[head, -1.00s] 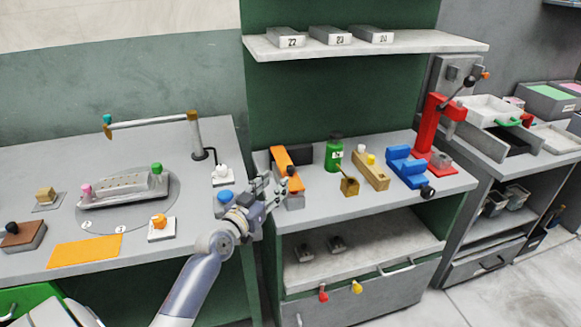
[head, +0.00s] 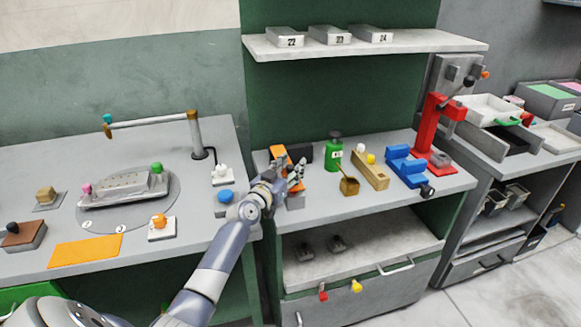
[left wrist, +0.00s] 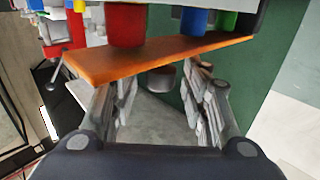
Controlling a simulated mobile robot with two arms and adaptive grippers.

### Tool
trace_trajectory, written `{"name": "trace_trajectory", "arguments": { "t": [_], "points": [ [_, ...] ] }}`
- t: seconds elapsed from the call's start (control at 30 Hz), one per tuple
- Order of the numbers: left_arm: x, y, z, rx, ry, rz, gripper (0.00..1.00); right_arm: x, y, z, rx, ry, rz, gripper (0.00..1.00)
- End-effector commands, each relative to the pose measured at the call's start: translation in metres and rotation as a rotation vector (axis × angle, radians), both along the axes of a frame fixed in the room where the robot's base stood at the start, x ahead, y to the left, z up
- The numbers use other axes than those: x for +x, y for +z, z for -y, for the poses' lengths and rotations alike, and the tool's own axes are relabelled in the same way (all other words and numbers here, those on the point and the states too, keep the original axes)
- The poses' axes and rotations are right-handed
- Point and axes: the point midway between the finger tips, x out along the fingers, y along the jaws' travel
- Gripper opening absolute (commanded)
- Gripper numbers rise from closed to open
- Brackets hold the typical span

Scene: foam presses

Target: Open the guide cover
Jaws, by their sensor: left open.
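The guide cover appears to be the orange plate (head: 278,154) on the left part of the middle bench, in front of a dark block. My left gripper (head: 296,172) is open at this plate and partly hides it in the head view. In the left wrist view the orange plate (left wrist: 160,58) crosses just beyond the open fingers (left wrist: 160,88). A dark round knob (left wrist: 162,76) shows between the fingertips, against the plate's lower side. I cannot tell whether the fingers touch the knob or plate. My right gripper is not in view.
A blue button (head: 225,197) lies left of the gripper. A shelf (head: 400,44) hangs above.

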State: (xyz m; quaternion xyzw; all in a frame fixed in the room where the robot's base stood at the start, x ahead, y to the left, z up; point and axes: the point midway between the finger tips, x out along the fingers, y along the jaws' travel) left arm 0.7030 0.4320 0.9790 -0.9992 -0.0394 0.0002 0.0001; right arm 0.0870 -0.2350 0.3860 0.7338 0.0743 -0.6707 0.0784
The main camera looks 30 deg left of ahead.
Motion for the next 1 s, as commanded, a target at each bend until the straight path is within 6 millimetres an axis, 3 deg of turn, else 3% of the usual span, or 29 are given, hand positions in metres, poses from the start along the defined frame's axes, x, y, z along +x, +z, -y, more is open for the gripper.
{"name": "trace_trajectory", "arguments": {
  "t": [0.1, 0.3, 0.53, 0.8, 1.0],
  "points": [
    [0.000, 0.000, 0.000, 0.000, 0.000, 0.000, 0.42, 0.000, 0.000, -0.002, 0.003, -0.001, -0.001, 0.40],
    [0.000, 0.000, 0.000, 0.000, 0.000, 0.000, 0.00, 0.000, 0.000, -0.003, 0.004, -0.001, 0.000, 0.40],
    [0.006, 0.000, 0.005, -0.002, 0.000, 0.000, 0.00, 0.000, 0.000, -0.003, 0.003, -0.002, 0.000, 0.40],
    [0.053, -0.001, 0.045, -0.004, -0.001, 0.000, 0.00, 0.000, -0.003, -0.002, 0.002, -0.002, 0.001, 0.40],
    [0.070, -0.001, 0.061, -0.002, -0.004, -0.002, 0.00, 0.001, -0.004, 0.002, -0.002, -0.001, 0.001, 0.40]
  ]
}}
